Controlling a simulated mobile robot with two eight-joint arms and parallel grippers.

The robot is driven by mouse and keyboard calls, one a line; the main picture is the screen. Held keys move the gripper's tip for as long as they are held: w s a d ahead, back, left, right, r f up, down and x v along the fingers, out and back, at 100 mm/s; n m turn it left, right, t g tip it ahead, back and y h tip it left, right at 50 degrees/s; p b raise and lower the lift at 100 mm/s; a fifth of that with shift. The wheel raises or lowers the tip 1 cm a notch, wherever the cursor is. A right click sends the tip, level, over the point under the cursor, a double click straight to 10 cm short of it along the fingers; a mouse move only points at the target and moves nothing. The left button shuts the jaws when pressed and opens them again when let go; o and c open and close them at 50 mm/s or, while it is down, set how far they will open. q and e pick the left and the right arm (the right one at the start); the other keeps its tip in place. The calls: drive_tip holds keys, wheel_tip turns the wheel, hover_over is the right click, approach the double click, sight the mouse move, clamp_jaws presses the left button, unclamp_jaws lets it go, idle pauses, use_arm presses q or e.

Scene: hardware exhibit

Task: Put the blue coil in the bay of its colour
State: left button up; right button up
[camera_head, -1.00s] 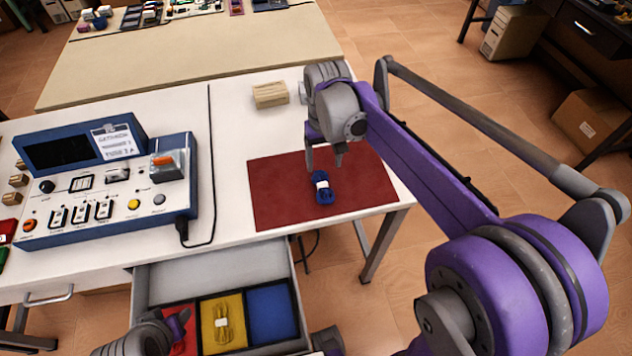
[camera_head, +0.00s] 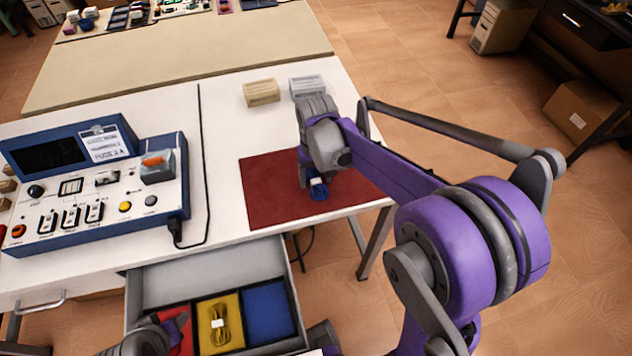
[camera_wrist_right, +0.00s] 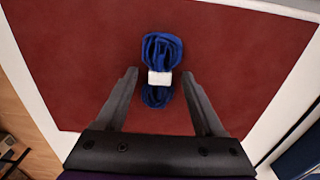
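The blue coil (camera_head: 319,190), bound with a white band, lies on the dark red mat (camera_head: 262,205) at the right of the white table. In the right wrist view the coil (camera_wrist_right: 161,55) lies between and ahead of my open fingers. My right gripper (camera_head: 312,182) is just above the coil, partly hiding it; its fingers (camera_wrist_right: 160,90) stand apart on either side. The open drawer holds a red bay (camera_head: 180,345), a yellow bay (camera_head: 233,335) with a yellow coil (camera_head: 220,335), and an empty blue bay (camera_head: 268,310). My left gripper (camera_head: 178,326) is over the red bay; its fingers are unclear.
A blue control console (camera_head: 95,190) fills the table's left, with a black cable (camera_head: 203,150) beside it. A tan block (camera_head: 261,92) and a grey block (camera_head: 306,85) stand behind the mat. The mat's left part is bare.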

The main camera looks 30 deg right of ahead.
clamp_jaws()
drive_tip(key=shift+r, duration=0.15)
